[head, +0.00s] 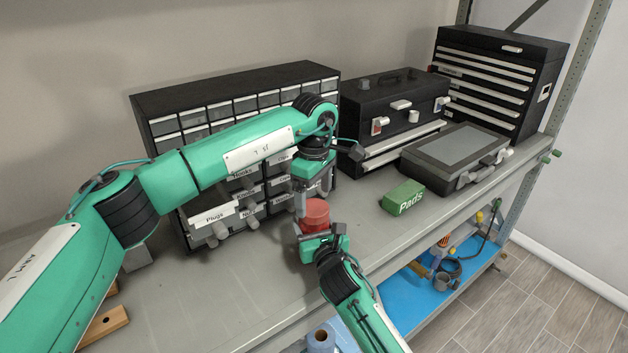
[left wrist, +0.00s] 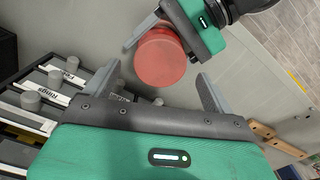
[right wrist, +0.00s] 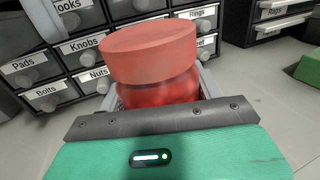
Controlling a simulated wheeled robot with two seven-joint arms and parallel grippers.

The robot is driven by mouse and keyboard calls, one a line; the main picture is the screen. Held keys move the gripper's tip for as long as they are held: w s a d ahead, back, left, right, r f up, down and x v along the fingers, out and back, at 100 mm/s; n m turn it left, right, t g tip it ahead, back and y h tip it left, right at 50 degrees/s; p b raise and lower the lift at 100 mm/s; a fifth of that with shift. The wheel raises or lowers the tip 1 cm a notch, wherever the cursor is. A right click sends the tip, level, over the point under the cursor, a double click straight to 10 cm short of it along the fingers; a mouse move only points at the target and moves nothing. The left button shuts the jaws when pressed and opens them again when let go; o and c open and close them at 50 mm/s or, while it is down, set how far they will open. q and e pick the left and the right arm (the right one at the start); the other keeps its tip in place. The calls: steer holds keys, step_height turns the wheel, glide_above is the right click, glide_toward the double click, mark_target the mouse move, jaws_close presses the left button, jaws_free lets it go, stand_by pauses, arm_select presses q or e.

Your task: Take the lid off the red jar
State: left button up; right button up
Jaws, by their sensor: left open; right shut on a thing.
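The red jar (head: 316,222) is upright over the shelf, with its wide lid (right wrist: 148,50) seated on top. My right gripper (head: 320,232) is shut on the jar's glossy body (right wrist: 158,92), below the lid. My left gripper (head: 305,197) is open and empty, close to the jar on its far side in the head view. In the left wrist view the round lid (left wrist: 160,55) lies ahead of and between the two spread fingers, with no clear contact. Whether the jar's base touches the shelf is hidden by my right gripper.
A drawer cabinet (head: 235,85) with labelled drawers stands close behind the jar. A green Pads box (head: 403,197), a grey case (head: 455,160) and black tool chests (head: 500,80) are to the right. Wooden pieces (head: 104,325) lie front left. The shelf's front middle is clear.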

mark_target(314, 207)
arm_select(q)
steer(key=shift+f, duration=1.7)
arm_select(e)
steer(key=shift+f, duration=0.15)
arm_select(q)
steer(key=c, duration=1)
steer(key=n, duration=0.4)
steer(key=shift+n, duration=0.4)
steer(key=n, duration=1)
steer(key=shift+n, duration=0.4)
steer(key=n, duration=0.6)
steer(key=shift+r, duration=0.1)
steer(key=shift+r, duration=0.25)
